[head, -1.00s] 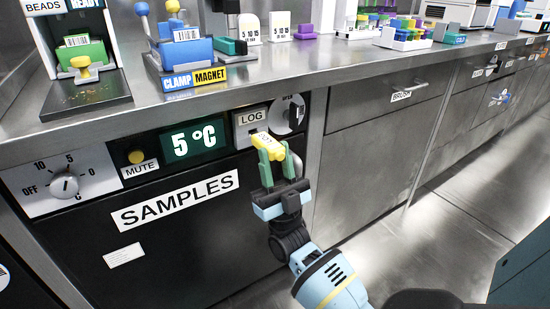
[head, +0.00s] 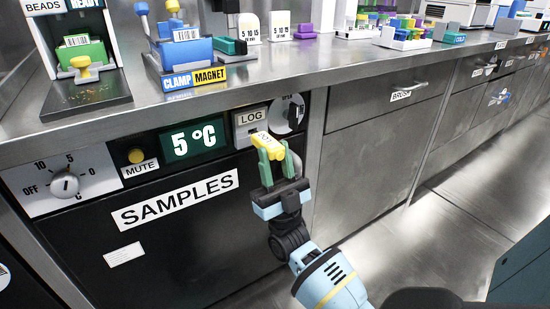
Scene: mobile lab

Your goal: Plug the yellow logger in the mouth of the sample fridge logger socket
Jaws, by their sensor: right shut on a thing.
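The yellow logger (head: 267,146) is held between the green fingertips of my right gripper (head: 273,160), which is shut on it. The gripper points up and away, in front of the upper right part of the sample fridge (head: 180,235). The logger's far end is just below the LOG label (head: 250,117) on the fridge's control panel. The socket's mouth is mostly hidden behind the logger, so I cannot tell whether the logger touches it or is partly in it. My left gripper is not in view.
The steel counter (head: 290,72) overhangs above.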

